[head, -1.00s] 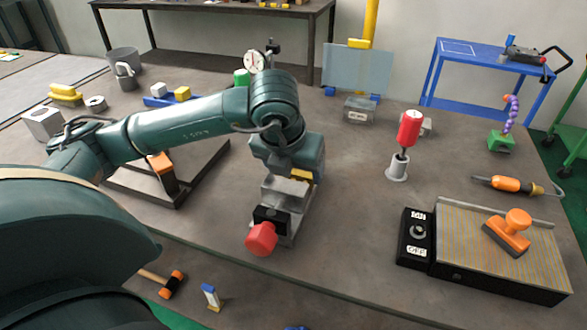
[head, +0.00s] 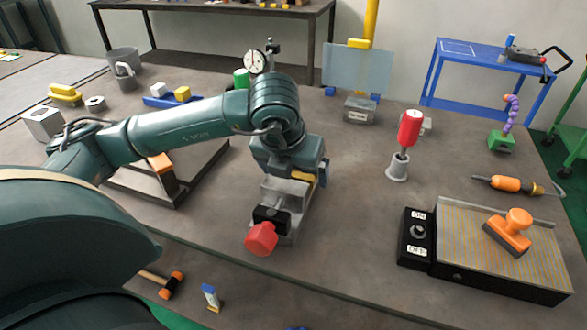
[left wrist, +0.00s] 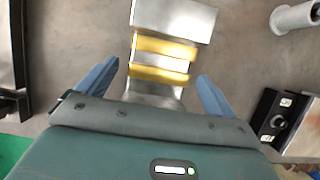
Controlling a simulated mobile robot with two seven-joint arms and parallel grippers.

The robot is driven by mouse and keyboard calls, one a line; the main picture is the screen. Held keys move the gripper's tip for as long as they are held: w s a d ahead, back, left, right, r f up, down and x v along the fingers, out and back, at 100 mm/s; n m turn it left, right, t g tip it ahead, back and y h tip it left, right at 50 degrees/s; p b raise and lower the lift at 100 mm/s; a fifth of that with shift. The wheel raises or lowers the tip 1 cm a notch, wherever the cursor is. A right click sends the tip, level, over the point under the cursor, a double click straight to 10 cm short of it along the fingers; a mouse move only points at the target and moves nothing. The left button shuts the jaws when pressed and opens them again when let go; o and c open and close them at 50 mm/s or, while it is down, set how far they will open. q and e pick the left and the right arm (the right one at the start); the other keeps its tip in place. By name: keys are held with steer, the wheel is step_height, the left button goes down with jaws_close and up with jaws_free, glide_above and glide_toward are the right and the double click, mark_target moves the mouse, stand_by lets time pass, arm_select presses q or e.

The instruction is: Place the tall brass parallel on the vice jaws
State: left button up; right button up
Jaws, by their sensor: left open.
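The grey vice (head: 290,190) stands near the table's front edge, with a black block and a red knob (head: 262,238) at its front. My left gripper (head: 300,178) is over the vice, and its hand hides much of the jaws. In the left wrist view my left gripper (left wrist: 158,72) is open, with one blue finger on each side of the vice (left wrist: 175,18). Two brass bands, a farther one (left wrist: 165,46) and a nearer one (left wrist: 160,74), cross the vice with bright steel between them. I cannot tell which is the tall parallel. Nothing is visibly gripped.
A magnetic chuck (head: 500,250) with an orange-handled tool (head: 508,232) is at the right. A red-handled tool stands in a grey holder (head: 397,168). A dark steel plate (head: 190,185) is left of the vice. The table between vice and chuck is clear.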

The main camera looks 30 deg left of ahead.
arm_select(q)
steer(key=v, duration=1.2)
steer(key=shift+p, duration=0.35)
steer(key=shift+s, duration=0.15)
